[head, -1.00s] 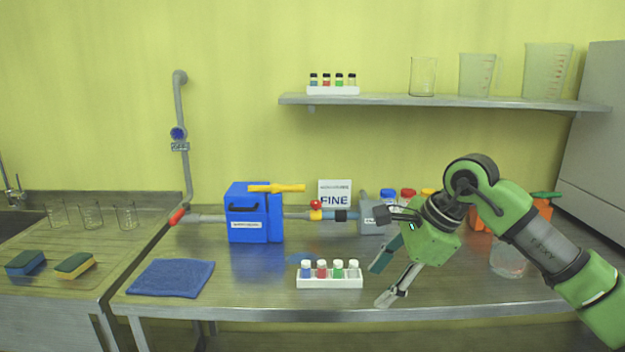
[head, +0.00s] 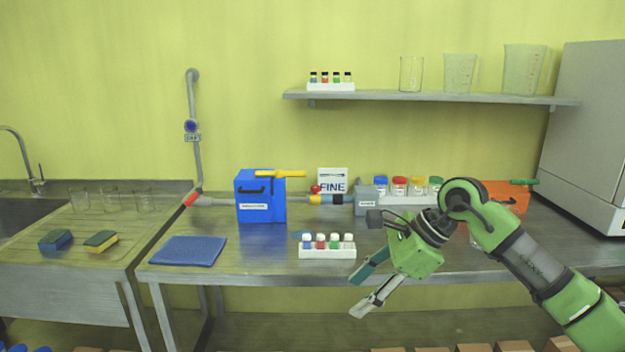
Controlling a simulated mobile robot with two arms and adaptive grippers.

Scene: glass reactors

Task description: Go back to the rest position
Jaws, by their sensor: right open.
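My right arm comes in from the lower right in the head view. Its green right gripper (head: 362,293) is open and empty. Its two fingers point down and left, in front of the table's front edge in the picture. A white rack (head: 327,252) with several small capped vials stands on the metal table (head: 235,261), left of the gripper and apart from it. My left gripper is not in view.
A blue box (head: 260,198) with a yellow handle joins a pipe on the table. A blue cloth (head: 188,251) lies at left. Several jars (head: 399,187) and an orange box (head: 508,194) stand behind my right arm. A shelf (head: 440,97) holds beakers.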

